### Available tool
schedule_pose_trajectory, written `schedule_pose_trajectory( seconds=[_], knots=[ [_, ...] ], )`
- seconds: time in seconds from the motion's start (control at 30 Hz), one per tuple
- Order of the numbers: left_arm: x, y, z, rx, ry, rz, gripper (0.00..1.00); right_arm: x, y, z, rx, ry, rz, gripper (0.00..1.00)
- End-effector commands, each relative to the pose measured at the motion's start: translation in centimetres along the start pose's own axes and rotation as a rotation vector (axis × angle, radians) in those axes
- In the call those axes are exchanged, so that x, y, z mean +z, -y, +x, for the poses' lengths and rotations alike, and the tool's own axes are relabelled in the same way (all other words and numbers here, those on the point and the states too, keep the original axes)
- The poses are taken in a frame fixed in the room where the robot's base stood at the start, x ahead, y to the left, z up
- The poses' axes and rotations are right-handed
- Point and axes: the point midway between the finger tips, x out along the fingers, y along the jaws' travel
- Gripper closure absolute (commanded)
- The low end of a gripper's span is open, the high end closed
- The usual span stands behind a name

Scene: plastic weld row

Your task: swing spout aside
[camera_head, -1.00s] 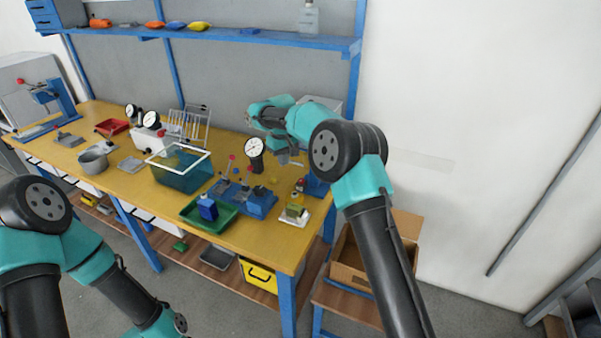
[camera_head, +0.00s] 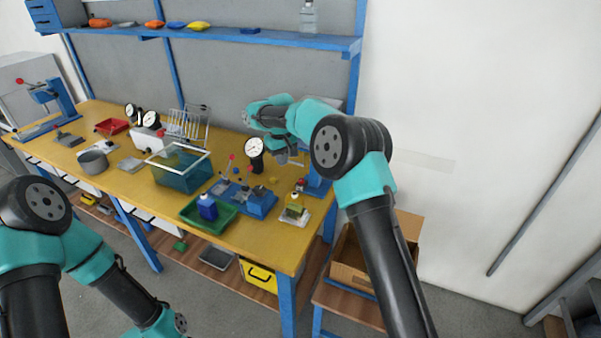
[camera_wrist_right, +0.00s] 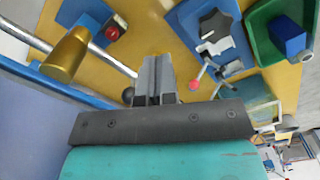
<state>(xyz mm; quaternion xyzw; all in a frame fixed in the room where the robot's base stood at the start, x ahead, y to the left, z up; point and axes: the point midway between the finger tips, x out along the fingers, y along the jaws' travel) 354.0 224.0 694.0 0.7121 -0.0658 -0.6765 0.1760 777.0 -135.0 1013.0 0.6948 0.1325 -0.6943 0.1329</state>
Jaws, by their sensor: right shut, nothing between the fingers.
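The spout looks to be the silver pipe with a brass fitting (camera_wrist_right: 68,56) at the left of the right wrist view. Its pipe runs from the upper left edge towards my fingers. In the head view it is small and partly covered by my right arm. My right gripper (camera_wrist_right: 157,72) is shut and empty, with the spout's pipe close on its left; I cannot tell if they touch. In the head view the right gripper (camera_head: 282,157) points down over the bench's right end. My left gripper is out of view; only its arm shows at lower left.
A dial gauge (camera_head: 254,147) stands left of my right gripper. Near it are a blue fixture (camera_head: 262,203), a green tray (camera_head: 224,222) with a blue block (camera_head: 207,207), and a clear bin (camera_head: 183,179). The blue shelf (camera_head: 270,38) spans the back.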

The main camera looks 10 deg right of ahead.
Motion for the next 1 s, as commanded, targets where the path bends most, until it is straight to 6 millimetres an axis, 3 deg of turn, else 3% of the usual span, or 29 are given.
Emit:
schedule_pose_trajectory(
  seconds=[0.7,1.0],
  knots=[
    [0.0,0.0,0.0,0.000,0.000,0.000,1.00,0.0,0.0,-5.6,0.000,-0.001,0.000,1.00],
    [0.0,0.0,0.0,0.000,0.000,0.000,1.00,0.0,0.0,-6.4,-0.001,0.001,-0.001,1.00]
  ],
)
